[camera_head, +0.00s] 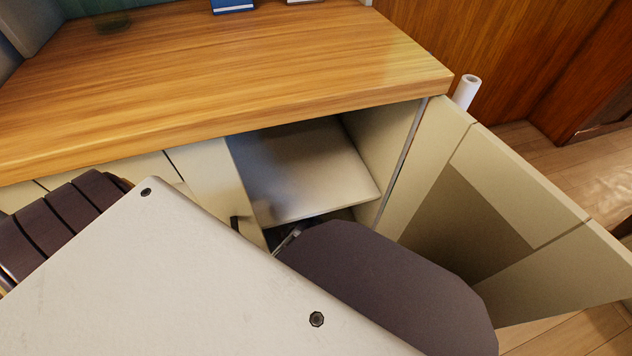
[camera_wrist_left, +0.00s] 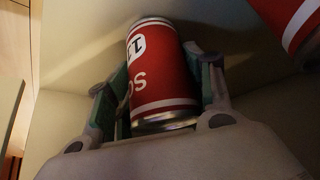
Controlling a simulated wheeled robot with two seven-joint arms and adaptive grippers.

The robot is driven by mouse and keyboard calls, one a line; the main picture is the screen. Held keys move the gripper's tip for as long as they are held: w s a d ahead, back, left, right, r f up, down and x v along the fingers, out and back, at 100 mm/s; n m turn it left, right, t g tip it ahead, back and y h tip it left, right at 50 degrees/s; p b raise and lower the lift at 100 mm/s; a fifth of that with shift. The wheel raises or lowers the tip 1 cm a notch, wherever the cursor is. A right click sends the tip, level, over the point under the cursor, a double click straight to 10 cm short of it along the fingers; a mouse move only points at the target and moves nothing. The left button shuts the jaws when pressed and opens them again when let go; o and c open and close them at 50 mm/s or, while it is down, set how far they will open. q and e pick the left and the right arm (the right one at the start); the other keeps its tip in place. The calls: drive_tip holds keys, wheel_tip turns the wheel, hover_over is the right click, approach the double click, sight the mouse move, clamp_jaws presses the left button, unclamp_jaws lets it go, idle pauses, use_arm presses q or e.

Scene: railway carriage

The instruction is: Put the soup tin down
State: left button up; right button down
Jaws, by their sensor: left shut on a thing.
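The soup tin (camera_wrist_left: 160,75), with a red label, white letters and metal rims, is between the fingers of my left gripper (camera_wrist_left: 163,92) in the left wrist view. The gripper is shut on it. Pale cabinet surfaces lie close behind the tin; I cannot tell whether it touches one. In the head view my own arm hides the tin and most of the gripper, at the open cabinet below the shelf (camera_head: 305,175). My right gripper is not in view.
A second red tin (camera_wrist_left: 290,25) is at the top right of the left wrist view, apart from the held one. The cabinet door (camera_head: 500,200) stands open on the right. The wooden counter (camera_head: 220,70) is above, with a blue item (camera_head: 232,5) at its back.

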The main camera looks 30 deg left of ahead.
use_arm(q)
drive_tip(key=shift+f, duration=0.1)
drive_tip(key=o, duration=1.3)
drive_tip(key=shift+o, duration=0.2)
drive_tip(key=shift+r+p, duration=0.85)
drive_tip(key=shift+r, duration=0.8)
drive_tip(key=shift+b, duration=0.35)
